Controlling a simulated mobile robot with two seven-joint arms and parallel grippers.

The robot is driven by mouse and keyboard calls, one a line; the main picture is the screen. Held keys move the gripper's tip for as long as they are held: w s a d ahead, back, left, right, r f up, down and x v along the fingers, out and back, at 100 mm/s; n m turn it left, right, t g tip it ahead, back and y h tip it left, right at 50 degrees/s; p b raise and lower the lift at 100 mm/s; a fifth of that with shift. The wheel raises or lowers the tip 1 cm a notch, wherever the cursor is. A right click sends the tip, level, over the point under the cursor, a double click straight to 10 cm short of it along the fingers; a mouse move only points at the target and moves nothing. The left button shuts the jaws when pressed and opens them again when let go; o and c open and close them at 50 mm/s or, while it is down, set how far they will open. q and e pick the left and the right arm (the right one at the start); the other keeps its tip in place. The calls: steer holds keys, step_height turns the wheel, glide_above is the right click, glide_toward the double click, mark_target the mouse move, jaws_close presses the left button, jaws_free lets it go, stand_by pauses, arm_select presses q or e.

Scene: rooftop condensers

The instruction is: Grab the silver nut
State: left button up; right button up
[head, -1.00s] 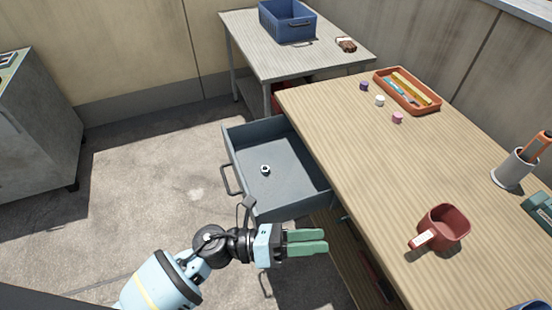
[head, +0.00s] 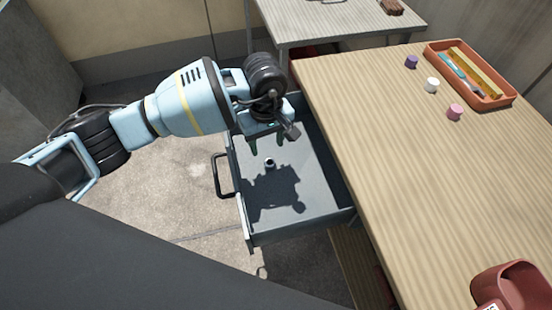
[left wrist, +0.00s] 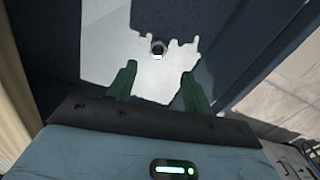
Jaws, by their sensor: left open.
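The silver nut (head: 270,163) lies on the floor of the open grey drawer (head: 310,207), near its handle side. In the left wrist view the nut (left wrist: 157,47) is a small dark-holed ring on the lit patch, ahead of and between my fingers. My left gripper (head: 267,148) is over the drawer, pointing down, with its green fingers partly hidden by the wrist. The left wrist view shows the fingers (left wrist: 160,82) apart, with nothing between them. The gripper is above the nut and does not touch it. My right gripper is not in view.
The drawer handle (head: 222,176) faces the open floor at left. The wooden workbench (head: 400,170) borders the drawer at right, bearing an orange tray (head: 437,62), small purple, white and pink pieces, and a red mug (head: 512,288). A grey table (head: 340,25) stands behind.

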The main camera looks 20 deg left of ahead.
mark_target(269, 161)
arm_select(q)
steer(key=shift+s, duration=0.15)
steer(key=shift+f, duration=0.9)
steer(key=shift+w+d+f, duration=0.1)
steer(key=shift+w+f, duration=0.05)
steer(key=shift+f, duration=1.35)
steer(key=shift+w+d+f, duration=0.1)
steer(key=shift+f, duration=1.35)
steer(key=shift+a, duration=0.1)
steer(key=c, duration=1.1)
steer(key=shift+r, duration=5.1)
